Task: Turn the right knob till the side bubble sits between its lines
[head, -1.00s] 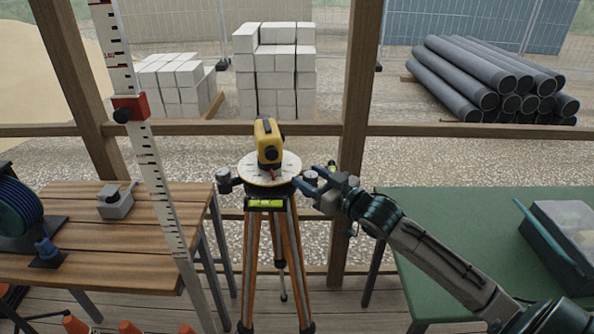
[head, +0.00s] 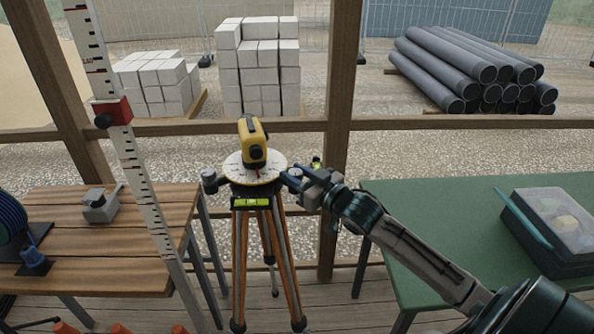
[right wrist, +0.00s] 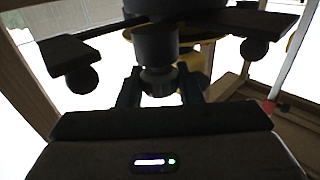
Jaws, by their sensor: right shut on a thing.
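The yellow level instrument (head: 252,150) stands on a pale round disc (head: 236,168) on top of the wooden tripod (head: 240,262). A dark knob with a light top, the left knob (head: 209,181), sticks out on the left. My right gripper (head: 297,183) is shut on the right knob (head: 295,173); the right wrist view shows that knob (right wrist: 157,80) between its fingers. The front yellow-green vial (head: 251,202) faces me. The side vial (head: 316,162) shows small beyond the gripper; I cannot tell where its bubble sits. My left gripper is out of view.
A striped staff (head: 133,168) with a red clamp (head: 113,112) leans at the left before the wooden bench (head: 120,243). A green table (head: 430,225) with a lidded case (head: 555,225) stands at right. Orange cones (head: 120,328) show at the bottom left.

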